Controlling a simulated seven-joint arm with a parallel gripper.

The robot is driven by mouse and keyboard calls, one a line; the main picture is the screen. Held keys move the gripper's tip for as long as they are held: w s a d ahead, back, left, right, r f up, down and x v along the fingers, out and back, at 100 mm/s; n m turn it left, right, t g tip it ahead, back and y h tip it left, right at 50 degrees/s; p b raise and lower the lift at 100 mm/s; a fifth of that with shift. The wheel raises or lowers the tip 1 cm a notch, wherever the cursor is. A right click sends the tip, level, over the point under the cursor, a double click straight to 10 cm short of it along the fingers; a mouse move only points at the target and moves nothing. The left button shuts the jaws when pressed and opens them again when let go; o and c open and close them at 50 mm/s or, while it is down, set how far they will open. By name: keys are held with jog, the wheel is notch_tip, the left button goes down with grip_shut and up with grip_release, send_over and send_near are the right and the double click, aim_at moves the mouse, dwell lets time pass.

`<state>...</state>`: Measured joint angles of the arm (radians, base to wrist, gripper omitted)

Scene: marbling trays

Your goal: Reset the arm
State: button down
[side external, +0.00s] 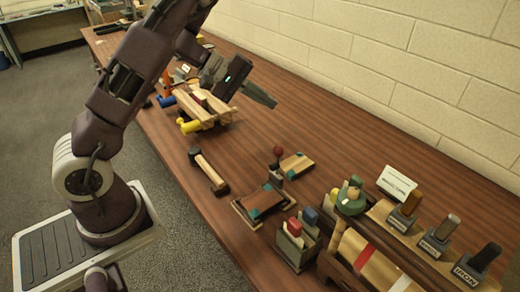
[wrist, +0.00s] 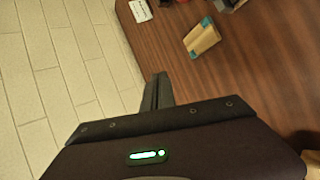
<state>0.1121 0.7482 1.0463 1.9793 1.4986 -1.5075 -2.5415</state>
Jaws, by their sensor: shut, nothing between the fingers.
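My gripper (side external: 262,95) is shut and empty, held above the far part of the wooden table (side external: 240,155) in the side external view. Its fingers point right, toward the wall. In the wrist view my gripper (wrist: 162,78) shows as a dark shut pair of fingers over the table's edge near the wall. My arm reaches up from its base at the left of the table, and its upper part is cut off by the top of the side external view.
Below my gripper is a wooden rack (side external: 205,112) with coloured pieces. A mallet-like tool (side external: 208,172), a small board (side external: 297,165), a box of coloured blocks (side external: 297,243) and a labelled stand (side external: 415,232) stand nearer.

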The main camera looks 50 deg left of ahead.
jog(key=w+a+r+m+t+y, duration=0.1)
jog(key=w+a+r+t+y, duration=0.25)
jog(key=r, duration=0.35)
notch_tip(320, 180, up, 8)
jog(key=s+a+m+t+y, duration=0.1)
jog(key=s+a+y, duration=0.15)
jog(key=y, duration=0.35)
jog(key=s+d+f+m+g+h, duration=0.1)
jog(key=s+d+m+g, duration=0.1)
jog(key=s+d, duration=0.3)
jog(key=s+d+f+m+g+h, duration=0.1)
jog(key=s+d+m, duration=0.4)
jog(key=s, duration=0.8)
jog(key=s+d+f+m+g+h, duration=0.1)
jog(key=s+d+f+m+g, duration=0.2)
jog(key=s+d, duration=0.4)
jog(key=s+g, duration=0.1)
jog(key=s, duration=0.2)
